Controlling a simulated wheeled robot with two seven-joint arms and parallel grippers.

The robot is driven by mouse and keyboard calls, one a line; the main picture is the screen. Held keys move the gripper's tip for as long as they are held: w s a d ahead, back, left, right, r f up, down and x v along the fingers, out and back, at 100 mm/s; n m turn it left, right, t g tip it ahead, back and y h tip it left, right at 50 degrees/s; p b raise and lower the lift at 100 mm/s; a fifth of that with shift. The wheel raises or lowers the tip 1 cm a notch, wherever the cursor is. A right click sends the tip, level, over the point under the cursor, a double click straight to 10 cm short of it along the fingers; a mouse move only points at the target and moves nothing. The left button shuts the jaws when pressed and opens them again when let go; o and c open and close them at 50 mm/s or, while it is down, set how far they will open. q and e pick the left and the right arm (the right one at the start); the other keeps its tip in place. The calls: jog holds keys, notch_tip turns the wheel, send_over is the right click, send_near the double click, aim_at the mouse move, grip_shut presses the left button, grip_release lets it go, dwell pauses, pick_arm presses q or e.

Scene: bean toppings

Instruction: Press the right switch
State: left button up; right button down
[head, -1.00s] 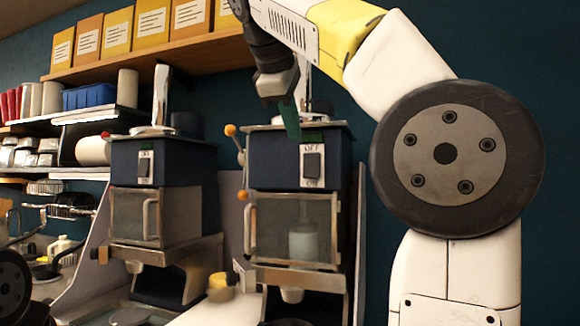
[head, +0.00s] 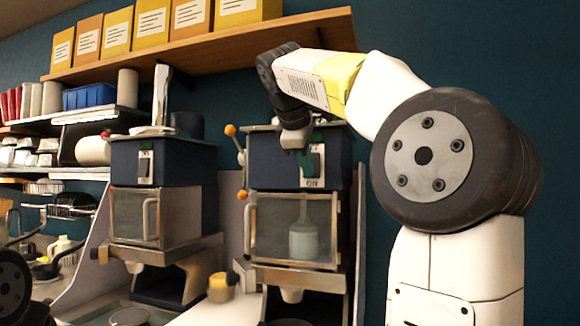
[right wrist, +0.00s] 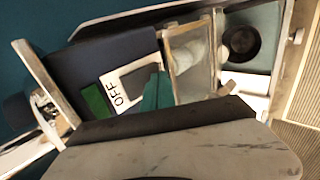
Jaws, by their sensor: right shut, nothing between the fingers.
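The right machine (head: 270,162) has a dark blue top with a white switch plate (head: 312,183) on its front. The dark switch shows in the right wrist view (right wrist: 138,78), with "OFF" readable on the plate beside it. My right gripper (head: 304,163) is shut and empty, its green fingertips in front of the plate and partly covering the switch in the head view. The fingertips (right wrist: 152,98) also lie over the switch's edge in the right wrist view. I cannot tell whether they touch it. My left gripper is not in view.
The left machine (head: 121,160) has its own switch (head: 145,166) and stands beside the right one. A wooden shelf (head: 300,40) with yellow boxes hangs above my right forearm. Orange-knobbed levers (head: 231,130) stick out at the right machine's left side.

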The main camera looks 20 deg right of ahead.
jog(key=shift+w+d, duration=0.1)
dwell(0.3)
jog(key=shift+w+f+t, duration=0.1)
jog(key=shift+t, duration=0.2)
jog(key=shift+r, duration=0.85)
